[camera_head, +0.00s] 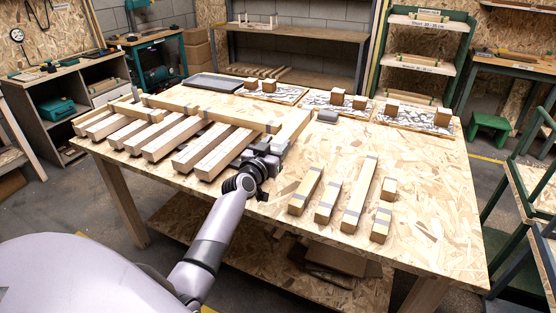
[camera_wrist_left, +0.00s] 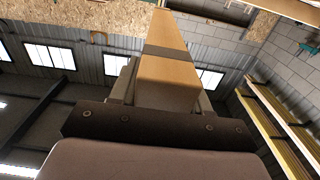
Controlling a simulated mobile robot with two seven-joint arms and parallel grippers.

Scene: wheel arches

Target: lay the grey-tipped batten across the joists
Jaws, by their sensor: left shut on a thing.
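My left gripper (camera_head: 268,152) is shut on a wooden batten (camera_head: 295,125) at the right end of the joists. In the left wrist view this held batten (camera_wrist_left: 168,70) extends away from the jaws with a grey band across it. In the head view the gripper hides its near end. Several pale joists (camera_head: 180,137) lie side by side on the left of the table, some with grey marks. A long batten (camera_head: 180,107) with grey bands, one near its right end, lies across their far parts. My right gripper is not in view.
Several short grey-banded blocks (camera_head: 357,195) lie on the right of the worktable (camera_head: 425,225). Patterned boards (camera_head: 325,102) with wooden cubes, a dark tray (camera_head: 212,83) and a small grey block (camera_head: 327,116) lie farther back. The table's right front is clear.

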